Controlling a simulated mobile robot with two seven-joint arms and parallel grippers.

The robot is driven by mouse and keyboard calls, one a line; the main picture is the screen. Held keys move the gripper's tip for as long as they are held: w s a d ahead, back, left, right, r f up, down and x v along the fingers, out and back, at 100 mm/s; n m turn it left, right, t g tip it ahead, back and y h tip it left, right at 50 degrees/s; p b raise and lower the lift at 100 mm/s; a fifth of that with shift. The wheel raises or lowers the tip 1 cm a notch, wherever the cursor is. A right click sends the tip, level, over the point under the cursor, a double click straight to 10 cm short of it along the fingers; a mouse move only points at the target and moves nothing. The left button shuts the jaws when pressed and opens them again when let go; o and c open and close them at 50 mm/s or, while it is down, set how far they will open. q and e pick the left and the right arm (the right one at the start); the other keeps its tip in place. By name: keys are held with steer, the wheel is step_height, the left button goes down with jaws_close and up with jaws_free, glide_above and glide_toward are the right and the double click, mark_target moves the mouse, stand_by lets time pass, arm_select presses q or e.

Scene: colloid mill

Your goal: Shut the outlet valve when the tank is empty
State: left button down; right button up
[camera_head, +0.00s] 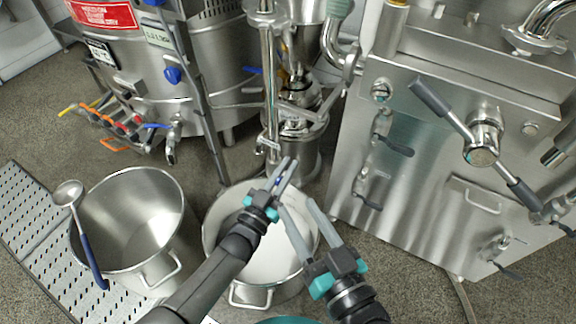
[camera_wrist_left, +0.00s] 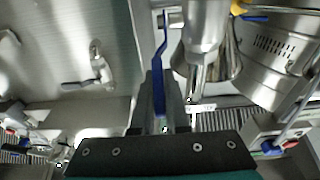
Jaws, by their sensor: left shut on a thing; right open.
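The fingers of my left gripper (camera_head: 285,172) are closed around a blue lever handle (camera_wrist_left: 158,65), which runs away from the fingers in the left wrist view. In the head view the handle is mostly hidden by the fingers, near the mill's steel spout (camera_head: 268,146). My right gripper (camera_head: 301,222) is open and empty, just right of and below the left one. The steel hopper (camera_head: 304,38) stands at the top of the mill; its inside is out of sight, so I cannot tell its level. White product lies in the pot (camera_head: 213,226) under both grippers.
An empty-looking steel pot (camera_head: 140,178) with a blue-handled ladle (camera_head: 86,240) stands at left. A large steel vessel (camera_head: 140,80) with blue-handled valves is behind it. A steel cabinet (camera_head: 400,215) with a long crossbar handle (camera_head: 440,105) fills the right.

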arm_select(q)
steer(key=shift+s+a+f+t+h, duration=0.1)
steer(key=shift+s+t+h, duration=0.1)
steer(key=shift+t+h, duration=0.1)
stand_by(0.4)
steer(key=c, duration=0.9)
jaws_free()
steer(key=shift+s+a+f+p, duration=0.15)
steer(key=shift+s+a+p, duration=0.2)
steer(key=shift+s, duration=0.25)
steer(key=p+v, duration=0.2)
steer(key=v, duration=1.1)
steer(key=shift+s+a+f, duration=0.1)
steer(key=shift+s+a, duration=0.1)
steer(key=shift+s, duration=0.1)
arm_select(e)
steer(key=d+f+g, duration=0.1)
steer(key=d+f+g+h, duration=0.1)
steer(key=g, duration=0.1)
steer(key=d+f+g+h, duration=0.1)
steer(key=g, duration=0.1)
steer(key=shift+w+d+n, duration=0.3)
steer(key=shift+w+n, duration=0.1)
arm_select(q)
steer(key=shift+c, duration=0.3)
